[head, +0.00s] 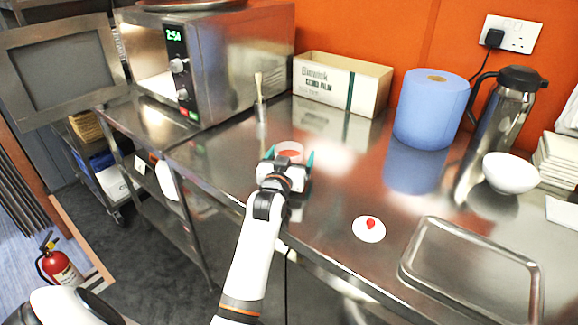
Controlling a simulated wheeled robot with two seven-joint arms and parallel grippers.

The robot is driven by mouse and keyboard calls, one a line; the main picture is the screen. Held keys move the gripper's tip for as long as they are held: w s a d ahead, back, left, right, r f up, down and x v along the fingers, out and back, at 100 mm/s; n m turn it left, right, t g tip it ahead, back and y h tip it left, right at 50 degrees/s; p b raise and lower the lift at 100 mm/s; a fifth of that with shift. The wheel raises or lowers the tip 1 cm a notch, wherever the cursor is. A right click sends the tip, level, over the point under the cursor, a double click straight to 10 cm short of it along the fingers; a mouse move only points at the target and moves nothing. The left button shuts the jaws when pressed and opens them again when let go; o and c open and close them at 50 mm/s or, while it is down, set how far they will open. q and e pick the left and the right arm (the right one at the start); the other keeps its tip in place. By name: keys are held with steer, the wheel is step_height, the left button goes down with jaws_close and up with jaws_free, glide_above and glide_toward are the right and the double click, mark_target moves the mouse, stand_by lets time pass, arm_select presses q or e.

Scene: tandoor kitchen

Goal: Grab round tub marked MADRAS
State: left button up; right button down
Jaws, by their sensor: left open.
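A small round tub (290,146) with a pale rim and a reddish tint stands on the steel counter, at the middle of the head view. Its lower part is hidden by my left gripper (289,157), and no marking on it can be read. My left gripper is open, with one teal fingertip showing on each side of the tub. I cannot tell whether the fingers touch it. My right gripper is not in view.
A cream box (340,85), blue paper roll (431,112), steel flask (503,110) and white bowl (511,173) stand behind and right. A white disc with a red top (369,228) and steel tray (408,276) lie nearer. A brush holder (261,115) stands by the open oven (215,65).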

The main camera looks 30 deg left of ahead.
arm_select(q)
steer(key=shift+c, duration=0.3)
steer(key=c, duration=1.2)
